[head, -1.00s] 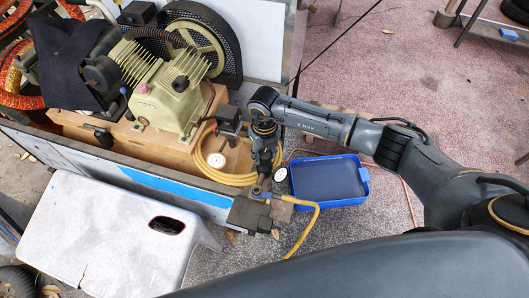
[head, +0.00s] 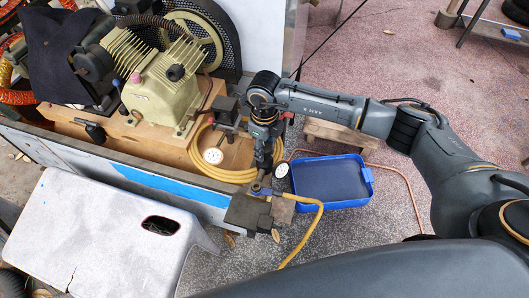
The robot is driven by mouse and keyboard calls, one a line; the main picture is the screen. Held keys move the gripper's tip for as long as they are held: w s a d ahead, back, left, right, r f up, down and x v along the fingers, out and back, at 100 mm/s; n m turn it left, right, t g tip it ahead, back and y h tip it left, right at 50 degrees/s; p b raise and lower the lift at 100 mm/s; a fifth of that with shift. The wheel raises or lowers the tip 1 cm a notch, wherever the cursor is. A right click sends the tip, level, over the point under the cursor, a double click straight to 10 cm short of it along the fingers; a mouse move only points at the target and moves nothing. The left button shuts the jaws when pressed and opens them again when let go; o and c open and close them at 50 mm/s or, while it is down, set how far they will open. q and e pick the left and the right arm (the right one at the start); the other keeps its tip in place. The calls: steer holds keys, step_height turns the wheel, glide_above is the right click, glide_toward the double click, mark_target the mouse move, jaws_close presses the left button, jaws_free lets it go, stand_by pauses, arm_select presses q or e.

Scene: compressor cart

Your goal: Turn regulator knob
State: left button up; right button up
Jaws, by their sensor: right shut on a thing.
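My right gripper (head: 262,183) points down at the front edge of the cart (head: 110,165). It is shut on a small part at the regulator assembly, beside a dark block (head: 247,211). The knob itself is hidden by the fingers, so I cannot tell its angle. A blue piece shows just below the fingertips, and a yellow hose (head: 318,222) runs from there to the right and down. A white dial gauge (head: 281,170) sits just right of the fingers. My left gripper is not in view.
The green compressor (head: 163,95) stands on a wooden base at the back left. A coiled yellow hose and another round gauge (head: 213,155) lie behind the gripper. A blue tray (head: 368,178) is close on the right. A grey-white casing (head: 95,235) stands at front left.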

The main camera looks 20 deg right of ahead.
mark_target(265, 147)
steer(key=n+b, duration=0.9)
steer(key=b, duration=0.1)
steer(key=shift+f, duration=0.2)
steer(key=shift+r+n+b, duration=0.25)
steer(key=shift+n+b, duration=1.25)
steer(key=shift+b, duration=0.25)
steer(key=o, duration=1.2)
step_height(265, 147, up, 12)
